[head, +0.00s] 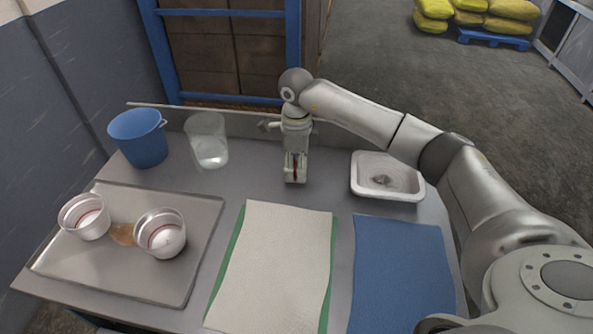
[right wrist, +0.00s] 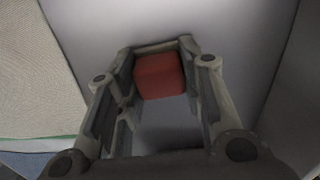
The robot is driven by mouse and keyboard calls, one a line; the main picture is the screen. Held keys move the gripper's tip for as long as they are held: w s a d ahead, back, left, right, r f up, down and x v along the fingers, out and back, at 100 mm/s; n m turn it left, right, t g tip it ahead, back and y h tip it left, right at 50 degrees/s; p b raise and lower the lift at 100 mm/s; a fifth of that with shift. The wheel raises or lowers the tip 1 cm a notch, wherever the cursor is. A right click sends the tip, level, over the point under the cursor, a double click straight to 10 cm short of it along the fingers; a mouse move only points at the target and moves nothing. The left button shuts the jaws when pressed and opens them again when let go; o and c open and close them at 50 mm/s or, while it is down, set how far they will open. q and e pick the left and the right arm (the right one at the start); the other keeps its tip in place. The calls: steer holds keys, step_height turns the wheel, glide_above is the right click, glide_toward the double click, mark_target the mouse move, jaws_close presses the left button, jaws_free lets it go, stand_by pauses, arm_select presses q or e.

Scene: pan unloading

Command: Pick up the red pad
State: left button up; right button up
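The red pad (right wrist: 160,76) is a small dull red block in the right wrist view. It sits between the fingertips of my right gripper (right wrist: 160,62) and fills the gap, with a finger against each side. In the head view the right gripper (head: 295,170) points straight down at the back middle of the table, and only a thin reddish strip of the pad shows between its fingers. I cannot tell whether the pad is clear of the tabletop. My left gripper is not in view.
A white basin (head: 362,187) stands right of the gripper; a clear cup (head: 208,150) and blue bucket (head: 139,140) stand left. A tray (head: 110,275) holds two white pots (head: 160,235). A cream cloth (head: 275,265) over a green one and a blue cloth (head: 402,275) lie in front.

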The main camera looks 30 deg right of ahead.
steer(key=shift+f, duration=0.15)
steer(key=shift+c, duration=1.3)
steer(key=shift+r+b, duration=0.45)
steer(key=shift+r, duration=0.15)
steer(key=s+a+r+b, duration=0.3)
steer(key=s+a+r, duration=0.5)
steer(key=s+r, duration=0.3)
steer(key=shift+s+r, duration=0.25)
steer(key=shift+r, duration=0.2)
